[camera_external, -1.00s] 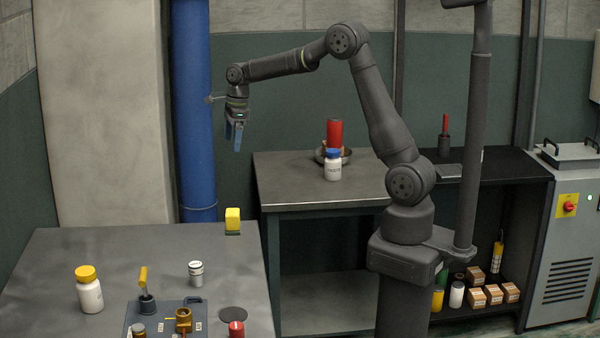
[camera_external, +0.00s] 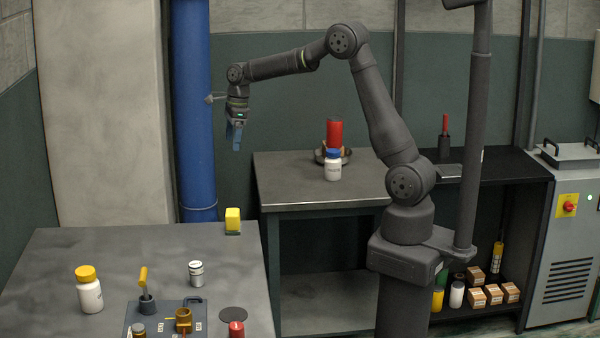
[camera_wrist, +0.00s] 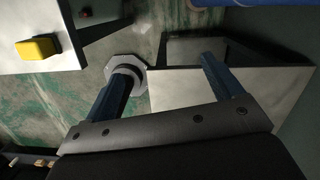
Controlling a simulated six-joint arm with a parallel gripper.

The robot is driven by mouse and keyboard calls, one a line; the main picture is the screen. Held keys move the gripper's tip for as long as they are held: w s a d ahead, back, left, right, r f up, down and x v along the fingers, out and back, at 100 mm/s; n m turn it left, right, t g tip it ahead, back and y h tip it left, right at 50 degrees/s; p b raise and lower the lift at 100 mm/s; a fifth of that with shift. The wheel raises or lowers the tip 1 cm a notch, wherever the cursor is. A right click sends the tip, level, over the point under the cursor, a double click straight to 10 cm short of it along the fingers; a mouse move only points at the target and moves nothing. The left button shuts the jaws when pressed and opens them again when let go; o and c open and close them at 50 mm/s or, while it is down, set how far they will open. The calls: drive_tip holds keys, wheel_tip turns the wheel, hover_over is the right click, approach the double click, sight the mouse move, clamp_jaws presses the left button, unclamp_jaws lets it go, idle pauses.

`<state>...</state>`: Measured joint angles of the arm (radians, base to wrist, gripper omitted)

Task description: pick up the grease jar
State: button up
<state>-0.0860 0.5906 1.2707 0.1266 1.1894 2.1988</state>
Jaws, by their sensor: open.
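No label is readable enough to tell which container is the grease jar. A white jar with a blue lid (camera_external: 332,168) stands upright on the back table. A white bottle with a yellow cap (camera_external: 89,290) and a small white and grey jar (camera_external: 196,273) stand on the front-left table. My gripper (camera_external: 234,141) is open and empty, high above the tables, near the blue pipe. In the wrist view its fingers (camera_wrist: 168,68) are apart with nothing between them.
A red cylinder (camera_external: 334,133) stands in a bowl behind the blue-lidded jar. The blue pipe (camera_external: 193,110) is close to my gripper.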

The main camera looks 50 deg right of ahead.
drive_tip(key=shift+c, duration=0.2)
drive_tip(key=s+a+r+n+t+y, duration=0.1)
drive_tip(key=s+a+n, duration=0.1)
drive_tip(key=a+n, duration=1.25)
drive_tip(key=s+a+n+t, duration=0.15)
drive_tip(key=a+n, duration=0.35)
drive_tip(key=a, duration=1.8)
drive_tip(key=s+a+r+n+y, duration=0.1)
drive_tip(key=s+a+n, duration=0.35)
drive_tip(key=a, duration=0.35)
drive_tip(key=s+a+n, duration=0.4)
drive_tip(key=s+a, duration=0.2)
drive_tip(key=a, duration=0.2)
drive_tip(key=n+y, duration=0.2)
drive_tip(key=n, duration=0.6)
approach(91, 270)
drive_tip(key=x, duration=0.6)
drive_tip(key=shift+d+f, duration=0.15)
drive_tip(key=shift+f, duration=0.15)
drive_tip(key=shift+x, duration=3.35)
drive_tip(key=shift+w+r, duration=0.15)
